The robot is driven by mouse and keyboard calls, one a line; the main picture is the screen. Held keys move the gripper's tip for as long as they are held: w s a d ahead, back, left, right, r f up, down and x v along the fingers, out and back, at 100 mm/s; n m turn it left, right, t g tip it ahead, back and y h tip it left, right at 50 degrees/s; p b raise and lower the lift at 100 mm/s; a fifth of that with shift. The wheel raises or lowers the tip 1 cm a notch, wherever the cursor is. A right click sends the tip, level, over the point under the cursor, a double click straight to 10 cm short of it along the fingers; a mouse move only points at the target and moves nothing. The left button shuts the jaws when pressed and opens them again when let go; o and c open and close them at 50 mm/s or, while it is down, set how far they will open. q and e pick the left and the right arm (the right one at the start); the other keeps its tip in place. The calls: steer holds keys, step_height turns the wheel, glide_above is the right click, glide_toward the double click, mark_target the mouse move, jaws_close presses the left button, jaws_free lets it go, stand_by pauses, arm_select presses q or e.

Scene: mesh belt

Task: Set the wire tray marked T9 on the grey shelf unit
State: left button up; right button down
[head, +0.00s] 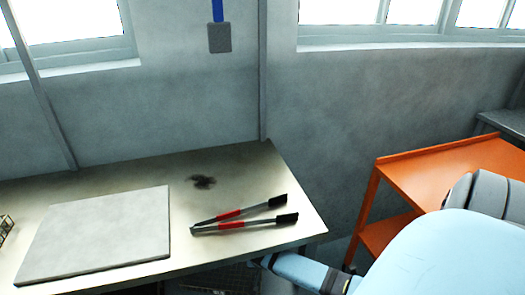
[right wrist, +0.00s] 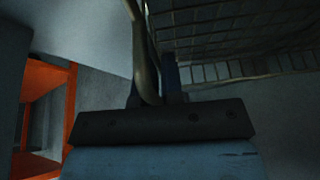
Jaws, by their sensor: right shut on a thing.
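In the right wrist view, wire mesh of a tray (right wrist: 235,72) fills the upper right. My right gripper (right wrist: 160,75) is shut on this wire tray, with a thick bent rod close by its fingers. In the head view, my right arm reaches in from the lower right, and its hand goes out of sight below the table's front edge. Dim wire mesh shows there at the bottom edge. No T9 mark can be read. A grey surface (head: 505,122) at the far right may be part of the grey shelf unit; I cannot tell. My left gripper is not in view.
A pale table (head: 245,172) carries a grey slab (head: 100,235), two red-and-black tools (head: 245,222) and a dark stain (head: 203,181). A small piece of wirework (head: 5,228) shows at the left edge. An orange cart (head: 435,165) stands right, its top clear where visible.

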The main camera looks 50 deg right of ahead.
steer(key=shift+f, duration=0.1)
steer(key=c, duration=1.3)
jaws_free()
steer(key=shift+f, duration=0.1)
steer(key=shift+o, duration=0.2)
